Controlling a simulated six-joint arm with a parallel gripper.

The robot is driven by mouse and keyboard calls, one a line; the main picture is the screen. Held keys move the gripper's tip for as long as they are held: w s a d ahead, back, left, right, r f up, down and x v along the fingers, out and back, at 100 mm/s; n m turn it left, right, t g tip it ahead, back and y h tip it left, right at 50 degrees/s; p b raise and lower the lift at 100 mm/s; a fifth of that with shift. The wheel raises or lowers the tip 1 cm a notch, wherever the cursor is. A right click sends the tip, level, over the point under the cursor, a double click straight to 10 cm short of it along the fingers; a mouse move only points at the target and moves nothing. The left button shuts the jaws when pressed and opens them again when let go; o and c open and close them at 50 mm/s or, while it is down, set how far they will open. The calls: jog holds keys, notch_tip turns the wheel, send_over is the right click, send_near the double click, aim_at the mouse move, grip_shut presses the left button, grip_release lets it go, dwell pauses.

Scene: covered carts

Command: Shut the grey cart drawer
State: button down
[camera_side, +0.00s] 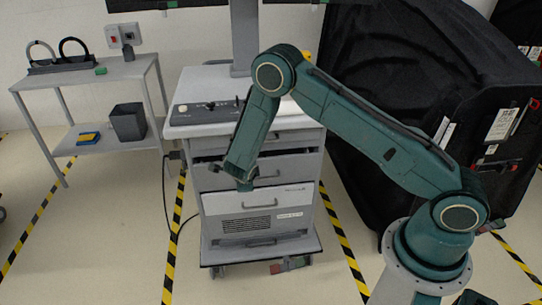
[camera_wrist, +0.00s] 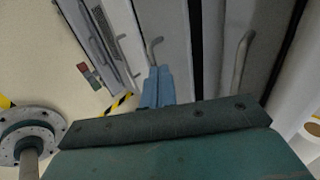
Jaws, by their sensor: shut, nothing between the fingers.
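The grey cart drawer (camera_side: 292,168) is in the upper part of the cart and stands out a little, with a dark gap above its front. My gripper (camera_side: 245,187) is shut and empty, low in front of this drawer near its handle. In the wrist view the drawer front (camera_wrist: 175,28) runs beside the dark gap, and its bent handle (camera_wrist: 154,46) is just beyond my blue fingertips (camera_wrist: 156,72). I cannot tell whether the fingertips touch the drawer. My arm hides part of the drawer's left half in the side view.
The cart (camera_side: 212,222) has another drawer above and a vented panel with handles below. A black-covered cart (camera_side: 345,110) stands close on the right. A side table (camera_side: 85,72) with a dark bin (camera_side: 128,122) is at the left.

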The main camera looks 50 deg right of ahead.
jog(key=shift+x, duration=4.95)
jog(key=shift+w+d, duration=0.1)
jog(key=shift+w+d+r, duration=0.1)
jog(key=shift+w+d, duration=1.1)
jog(key=shift+d, duration=0.05)
jog(key=v, duration=1)
jog(key=shift+s+a, duration=0.15)
jog(key=shift+a, duration=0.1)
